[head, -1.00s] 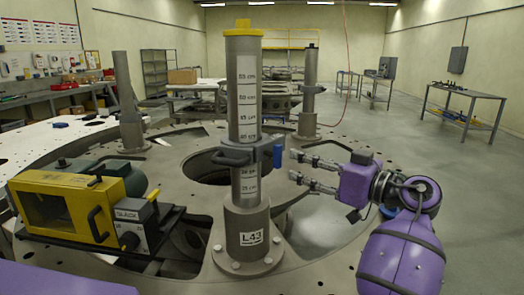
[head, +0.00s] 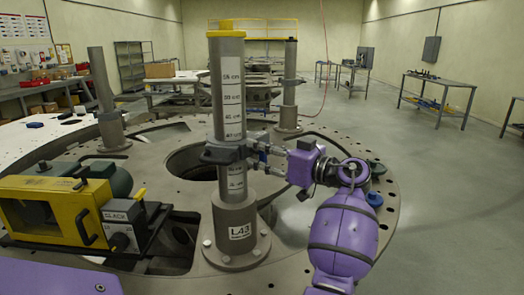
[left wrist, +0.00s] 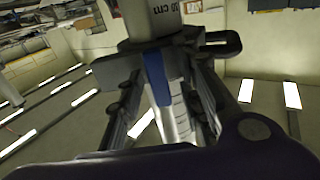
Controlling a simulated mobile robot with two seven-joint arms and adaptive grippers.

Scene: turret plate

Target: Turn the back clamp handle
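A grey post (head: 229,95) with a height scale and yellow cap stands in the middle of the head view, labelled L43 at its base. A dark clamp (head: 222,153) wraps around it, with a blue handle (head: 263,151) on its right side. In the left wrist view the blue handle (left wrist: 157,80) hangs between the fingers, below the dark clamp body (left wrist: 165,46). My left gripper (head: 258,154) reaches the clamp from the right. Its fingers straddle the blue handle, apart, with gaps visible beside it. My right gripper is not in view.
A yellow-framed machine (head: 50,215) sits left of the post on the round turret plate (head: 355,215), which has large openings. Other posts stand at the back left (head: 103,95) and back right (head: 289,85), each with a collar. Open floor lies to the right.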

